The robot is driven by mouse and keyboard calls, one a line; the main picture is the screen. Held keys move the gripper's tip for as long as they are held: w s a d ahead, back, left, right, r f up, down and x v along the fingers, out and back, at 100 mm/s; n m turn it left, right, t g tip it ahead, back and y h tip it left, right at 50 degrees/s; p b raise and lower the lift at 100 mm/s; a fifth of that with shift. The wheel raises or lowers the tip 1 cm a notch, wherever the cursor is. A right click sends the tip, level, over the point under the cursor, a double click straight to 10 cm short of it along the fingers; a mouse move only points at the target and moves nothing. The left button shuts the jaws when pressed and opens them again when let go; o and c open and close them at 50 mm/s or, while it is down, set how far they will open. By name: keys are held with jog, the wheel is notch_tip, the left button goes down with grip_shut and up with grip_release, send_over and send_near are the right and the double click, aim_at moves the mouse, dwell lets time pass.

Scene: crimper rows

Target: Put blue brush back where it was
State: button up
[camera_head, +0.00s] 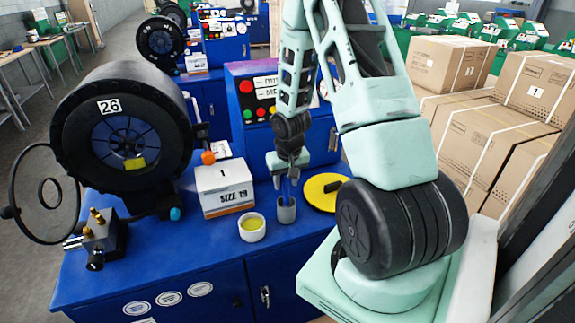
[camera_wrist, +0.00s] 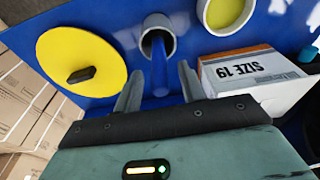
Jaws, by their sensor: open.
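The blue brush stands in a small grey cup (camera_head: 286,212) on the blue bench. Its thin handle (camera_head: 286,190) rises out of the cup, and its lower end is hidden inside. In the wrist view the blue brush (camera_wrist: 160,68) leans out of the cup (camera_wrist: 157,22) toward the camera. My gripper (camera_head: 287,170) is just above the cup, pointing down. In the wrist view its fingers (camera_wrist: 159,82) are open, one on each side of the handle, with visible gaps.
A yellow disc (camera_head: 322,193) with a dark knob lies right of the cup. A white pot (camera_head: 251,228) with yellow contents and a SIZE 19 box (camera_head: 224,187) stand to the left. The black crimper (camera_head: 125,135) is farther left. The bench front is clear.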

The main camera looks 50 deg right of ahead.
notch_tip(320, 180, up, 10)
jog(key=s, duration=0.1)
jog(key=shift+s+a+f, duration=0.15)
jog(key=shift+a+f, duration=0.05)
jog(key=shift+a, duration=0.25)
jog(key=a+r+n+y, duration=0.1)
jog(key=a+r+n, duration=0.2)
jog(key=a, duration=0.9)
jog(key=a+r+n, duration=0.2)
jog(key=a+n, duration=0.2)
jog(key=a, duration=0.8)
jog(key=s+a+r+n, duration=0.2)
jog(key=s+a+n, duration=0.1)
jog(key=s+a, duration=0.5)
jog(key=s+a+r+n+g, duration=0.1)
jog(key=s+a+n, duration=0.3)
jog(key=s+a, duration=0.3)
jog(key=shift+s+a+r+g+y, duration=0.3)
jog(key=shift+s+a+r, duration=0.1)
